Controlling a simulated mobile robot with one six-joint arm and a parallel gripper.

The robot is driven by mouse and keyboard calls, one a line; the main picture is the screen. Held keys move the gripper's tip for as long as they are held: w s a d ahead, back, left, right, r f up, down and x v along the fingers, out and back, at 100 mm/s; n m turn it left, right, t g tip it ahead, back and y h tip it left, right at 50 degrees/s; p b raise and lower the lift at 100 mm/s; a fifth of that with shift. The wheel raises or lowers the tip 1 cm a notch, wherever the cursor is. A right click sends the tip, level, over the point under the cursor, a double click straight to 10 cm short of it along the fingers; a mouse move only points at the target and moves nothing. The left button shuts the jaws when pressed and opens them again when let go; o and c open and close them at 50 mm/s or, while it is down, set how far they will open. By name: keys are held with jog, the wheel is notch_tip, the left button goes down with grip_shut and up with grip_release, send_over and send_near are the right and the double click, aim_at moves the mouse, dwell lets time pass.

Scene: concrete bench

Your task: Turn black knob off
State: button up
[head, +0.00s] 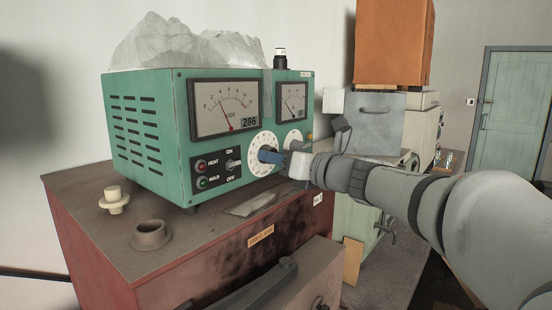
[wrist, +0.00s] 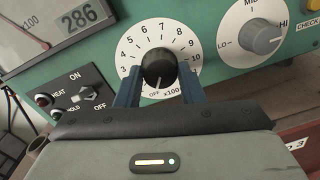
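The black knob (wrist: 159,66) sits in the middle of a white numbered dial (wrist: 128,50) on the green instrument. Its white pointer mark faces down, close to the OFF label at the dial's bottom. My gripper (wrist: 160,72) has its two blue fingers on the left and right sides of this knob, tips close to it. I cannot tell whether they touch it. In the head view the blue fingers (head: 270,156) reach the white dial (head: 257,142) from the right and hide the knob.
A grey LO–HI knob (wrist: 260,37) is to the right of the dial. A HEAT/HOLD switch panel (head: 217,170) is to its left. The display (head: 250,122) reads 286. The green instrument (head: 137,130) stands on a red cabinet (head: 90,240). A grey box (head: 375,122) is behind my arm.

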jog(key=c, duration=0.5)
jog(key=shift+f+n+b, duration=0.2)
jog(key=shift+n+b, duration=0.1)
jog(key=shift+b, duration=0.3)
jog(key=shift+r+n, duration=0.15)
jog(key=shift+n, duration=0.15)
jog(key=o, duration=1)
jog(key=shift+d, duration=0.1)
jog(key=b+v, duration=0.1)
jog(key=v, duration=0.6)
jog(key=shift+s+d+b, duration=0.25)
jog(key=shift+b, duration=0.15)
